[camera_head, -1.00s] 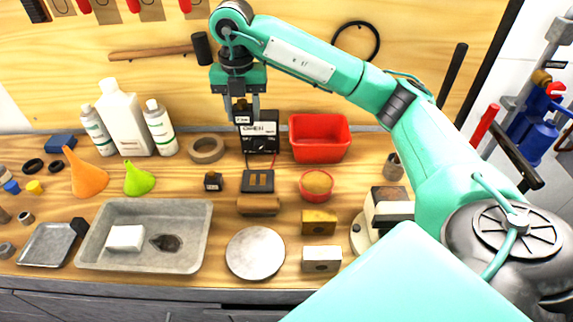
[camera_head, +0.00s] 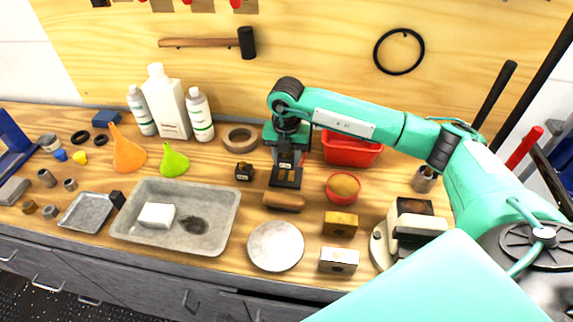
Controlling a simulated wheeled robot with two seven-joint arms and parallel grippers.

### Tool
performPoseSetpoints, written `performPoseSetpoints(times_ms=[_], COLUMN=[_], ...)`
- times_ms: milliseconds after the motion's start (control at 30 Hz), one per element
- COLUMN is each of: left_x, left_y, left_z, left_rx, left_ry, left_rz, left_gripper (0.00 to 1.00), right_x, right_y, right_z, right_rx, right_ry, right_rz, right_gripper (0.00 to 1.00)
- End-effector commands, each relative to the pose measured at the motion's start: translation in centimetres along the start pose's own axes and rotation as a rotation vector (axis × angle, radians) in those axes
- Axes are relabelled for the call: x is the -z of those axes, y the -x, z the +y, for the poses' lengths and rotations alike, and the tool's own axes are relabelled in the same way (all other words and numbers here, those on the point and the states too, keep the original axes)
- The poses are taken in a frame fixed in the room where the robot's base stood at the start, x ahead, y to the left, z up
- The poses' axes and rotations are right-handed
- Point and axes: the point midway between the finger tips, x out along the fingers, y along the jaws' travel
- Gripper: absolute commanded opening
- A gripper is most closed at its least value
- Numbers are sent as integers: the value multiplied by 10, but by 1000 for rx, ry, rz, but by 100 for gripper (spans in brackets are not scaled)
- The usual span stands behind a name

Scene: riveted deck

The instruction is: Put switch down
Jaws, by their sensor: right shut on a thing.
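My right gripper (camera_head: 288,158) points down at the middle of the bench, shut on a small dark switch (camera_head: 287,165) with a pale label. The switch is just above or at the back of a dark panel (camera_head: 286,178); I cannot tell whether they touch. A similar small black labelled block (camera_head: 244,172) stands on the bench to the left of the panel. The black meter behind the panel is mostly hidden by my gripper. My left gripper is not in view.
A tape roll (camera_head: 240,139) lies behind left and a red bin (camera_head: 350,150) behind right. A red bowl (camera_head: 343,187) is right of the panel. A brown block (camera_head: 284,201) and round plate (camera_head: 276,246) lie in front. A grey tray (camera_head: 140,235) stands left.

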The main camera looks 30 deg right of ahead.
Motion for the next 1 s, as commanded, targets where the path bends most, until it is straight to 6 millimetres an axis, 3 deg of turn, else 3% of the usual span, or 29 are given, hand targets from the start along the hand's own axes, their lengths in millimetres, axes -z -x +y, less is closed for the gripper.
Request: performPoseSetpoints(times_ms=[233,667,700,767,800,1000], left_x=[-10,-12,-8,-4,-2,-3], left_y=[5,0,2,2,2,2], left_z=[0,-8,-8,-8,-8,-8], left_rx=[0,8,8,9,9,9], left_ry=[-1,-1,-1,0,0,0], left_rz=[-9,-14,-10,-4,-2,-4], left_gripper=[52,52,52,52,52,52], right_x=[1,0,0,0,0,0], right_y=[-34,-42,-41,-41,-41,-41], right_z=[0,0,0,0,0,0], right_rx=[2,1,1,1,1,1], right_ry=[1,1,1,1,1,1], right_rz=[2,0,0,0,0,0], right_gripper=[17,17,47,59,63,63])
